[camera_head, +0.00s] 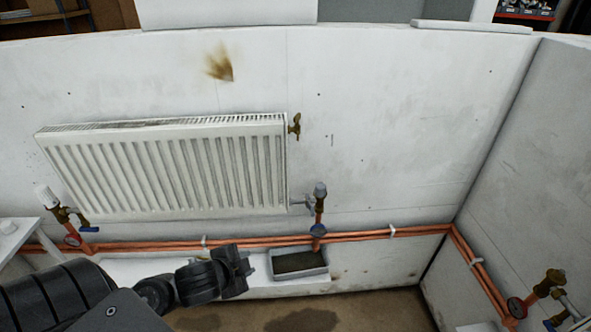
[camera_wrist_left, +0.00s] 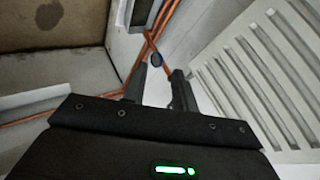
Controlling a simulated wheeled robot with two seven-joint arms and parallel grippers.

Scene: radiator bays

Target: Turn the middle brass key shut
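A brass key (camera_head: 295,126) sits at the upper right corner of the white radiator (camera_head: 170,165). Other brass fittings are the left valve (camera_head: 64,214) with a blue lever and the right-wall valve (camera_head: 546,284). My left gripper (camera_head: 240,270) is low in front of the wall, below the radiator and left of the grey tray, apart from the key. In the left wrist view its two fingers (camera_wrist_left: 158,72) are spread with nothing between them. A dark blue round fitting (camera_wrist_left: 157,60) shows beyond the fingertips. The key is not recognisable there. My right gripper is out of view.
Copper pipes (camera_head: 365,235) run along the wall's foot and turn along the right wall. A grey tray (camera_head: 299,265) stands below the radiator's grey-capped valve (camera_head: 319,200). A white table (camera_head: 18,235) stands at the left. Space before the key looks clear.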

